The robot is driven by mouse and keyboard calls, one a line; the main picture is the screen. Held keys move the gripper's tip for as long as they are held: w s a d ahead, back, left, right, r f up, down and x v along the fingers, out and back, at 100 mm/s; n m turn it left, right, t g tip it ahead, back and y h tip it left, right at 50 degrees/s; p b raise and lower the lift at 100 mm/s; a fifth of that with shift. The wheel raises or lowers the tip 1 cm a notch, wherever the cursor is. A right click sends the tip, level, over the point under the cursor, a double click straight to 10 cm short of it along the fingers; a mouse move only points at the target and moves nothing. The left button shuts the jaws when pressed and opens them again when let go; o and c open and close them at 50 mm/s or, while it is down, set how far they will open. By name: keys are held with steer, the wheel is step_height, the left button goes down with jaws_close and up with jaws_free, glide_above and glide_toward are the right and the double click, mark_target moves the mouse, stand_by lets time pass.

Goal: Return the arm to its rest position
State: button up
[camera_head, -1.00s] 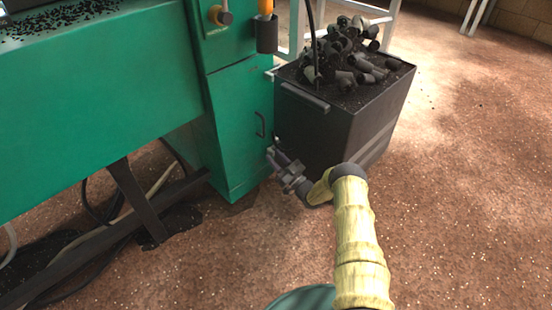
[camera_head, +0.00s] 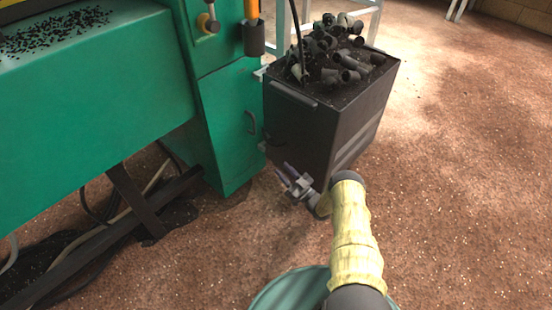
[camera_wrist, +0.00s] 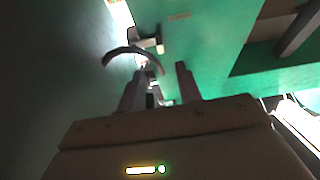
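My arm, in a pale yellow sleeve, reaches up from the bottom of the head view with its elbow bent left. My gripper (camera_head: 284,171) is low over the floor in front of the black bin (camera_head: 310,138) and right of the green machine's cabinet (camera_head: 228,125). Its two fingers stand apart with nothing visible between them. The wrist view also shows the spread fingers of my gripper (camera_wrist: 160,82), with a dark curved handle (camera_wrist: 132,52) and green panels beyond.
The black bin holds a heap of dark pipe-like plugs (camera_head: 335,50). The green machine (camera_head: 90,100) fills the left, with black granules on top. A dark beam (camera_head: 110,235) and cables lie below it. The brown floor (camera_head: 460,190) is clear on the right.

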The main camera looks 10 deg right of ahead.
steer(key=shift+v, duration=0.9)
